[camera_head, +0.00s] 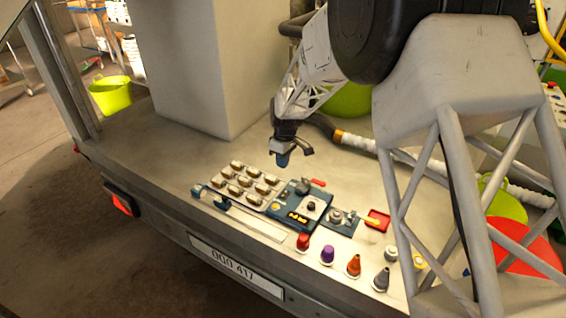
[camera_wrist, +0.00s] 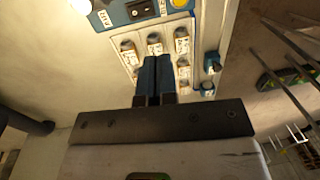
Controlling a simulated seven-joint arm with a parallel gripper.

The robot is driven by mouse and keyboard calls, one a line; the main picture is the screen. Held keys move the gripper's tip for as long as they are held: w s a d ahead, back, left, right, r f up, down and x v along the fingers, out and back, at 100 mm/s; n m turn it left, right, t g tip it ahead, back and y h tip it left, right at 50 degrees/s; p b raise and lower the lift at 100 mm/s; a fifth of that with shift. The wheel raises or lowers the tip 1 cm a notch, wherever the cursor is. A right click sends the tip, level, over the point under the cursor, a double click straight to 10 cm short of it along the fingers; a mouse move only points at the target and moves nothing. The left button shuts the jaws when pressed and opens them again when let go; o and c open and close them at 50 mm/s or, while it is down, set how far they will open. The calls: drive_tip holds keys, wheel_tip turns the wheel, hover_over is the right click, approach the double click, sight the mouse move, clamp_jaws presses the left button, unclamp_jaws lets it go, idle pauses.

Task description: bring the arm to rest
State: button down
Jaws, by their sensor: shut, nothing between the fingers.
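The gripper appears apart from both.
Several colored nozzles, among them a red one (camera_head: 303,241) and a purple one (camera_head: 327,254), stand along the bed's front edge. A large pale box (camera_head: 205,70) stands at the back left. A thick hose (camera_head: 356,141) runs behind the gripper.

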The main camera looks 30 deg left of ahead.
drive_tip(key=shift+d, duration=0.1)
drive_tip(key=s+d+r+m+t, duration=0.1)
drive_tip(key=s+d+r+m, duration=0.15)
drive_tip(key=d+r, duration=0.65)
drive_tip(key=s+d+r+m, duration=0.1)
drive_tip(key=d+r+m, duration=0.3)
drive_tip(key=d, duration=1)
drive_tip(key=s+d+r+m+t, duration=0.1)
drive_tip(key=s+d+r+m, duration=0.1)
drive_tip(key=d+r, duration=0.75)
drive_tip(key=s+d+m+t, duration=0.2)
drive_tip(key=s+d+m, duration=0.7)
drive_tip(key=s+d, duration=1.8)
drive_tip(key=shift+d+r+m, duration=0.25)
drive_tip(key=shift+r+m, duration=0.1)
drive_tip(key=shift+r, duration=0.05)
